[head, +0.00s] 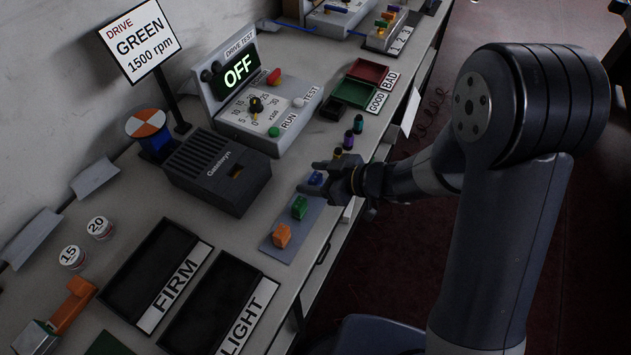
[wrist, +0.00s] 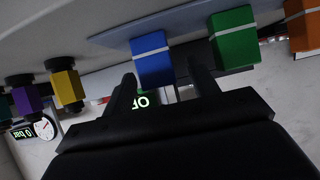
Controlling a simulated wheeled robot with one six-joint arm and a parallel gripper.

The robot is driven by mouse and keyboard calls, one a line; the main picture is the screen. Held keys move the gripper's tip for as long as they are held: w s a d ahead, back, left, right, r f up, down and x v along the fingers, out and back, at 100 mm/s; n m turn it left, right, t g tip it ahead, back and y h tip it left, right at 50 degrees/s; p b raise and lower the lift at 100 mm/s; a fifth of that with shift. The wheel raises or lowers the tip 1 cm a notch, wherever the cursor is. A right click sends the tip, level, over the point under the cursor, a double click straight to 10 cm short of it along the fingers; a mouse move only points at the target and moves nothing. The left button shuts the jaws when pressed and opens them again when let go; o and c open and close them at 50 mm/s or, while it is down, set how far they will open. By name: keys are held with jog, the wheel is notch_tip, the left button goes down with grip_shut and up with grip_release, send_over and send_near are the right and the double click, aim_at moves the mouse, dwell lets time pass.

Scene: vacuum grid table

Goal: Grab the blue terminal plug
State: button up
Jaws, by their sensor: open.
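The blue terminal plug (head: 315,178) stands at the far end of a blue-grey strip (head: 274,251) near the table's front edge. In the wrist view the blue plug (wrist: 152,62) shows a pale band around it. My gripper (head: 317,177) is open at the blue plug, reaching in from the right. In the wrist view the gripper's fingers (wrist: 162,82) appear on either side of the plug's lower end in the picture; I cannot tell whether they touch it. A green plug (head: 299,207) and an orange plug (head: 281,236) stand in line on the same strip.
Several small knobbed pieces, one yellow (wrist: 67,88), stand beside my gripper. A drive test console (head: 262,110) reads OFF. Black FIRM (head: 152,270) and LIGHT trays lie at the near left.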

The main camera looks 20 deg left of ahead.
jog(key=shift+c, duration=0.5)
jog(key=c, duration=0.9)
jog(key=shift+c, duration=0.2)
